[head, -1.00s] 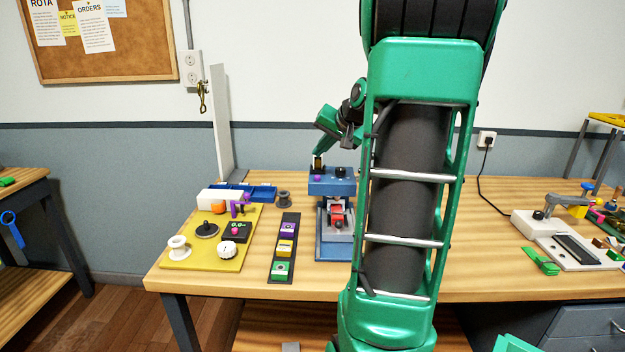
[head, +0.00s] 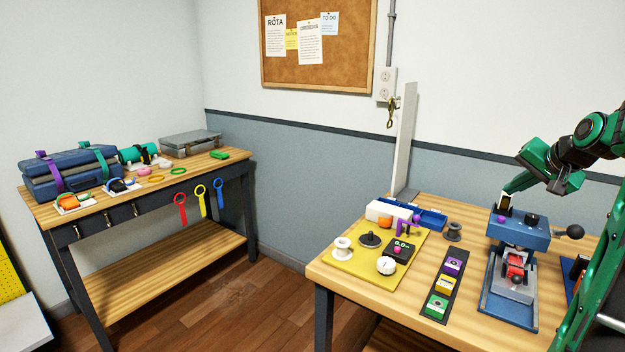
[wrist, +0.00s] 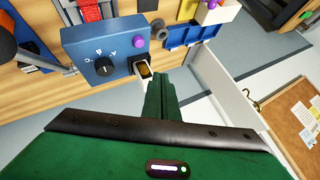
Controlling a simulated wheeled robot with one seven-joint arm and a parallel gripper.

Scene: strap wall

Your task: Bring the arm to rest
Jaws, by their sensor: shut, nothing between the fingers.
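My gripper (head: 507,191) is at the right in the head view, its green fingers shut and empty, pointing down and left. Its tips are close to a dark rocker with an amber face in a white frame (wrist: 145,68) on the blue strap machine (head: 519,232). I cannot tell whether they touch it. In the wrist view the shut fingers (wrist: 161,78) point at that part. A dial marked with letters (wrist: 104,67) and a purple button (wrist: 138,43) sit beside it. My arm is bent above the bench, partly cut off by the right edge.
A yellow board (head: 365,272) with spools and a small display lies left of the machine, beside a dark strip (head: 437,305) with coloured blocks. A white upright panel (head: 405,140) stands behind. A second bench (head: 225,169) with cases stands at the left; open floor lies between.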

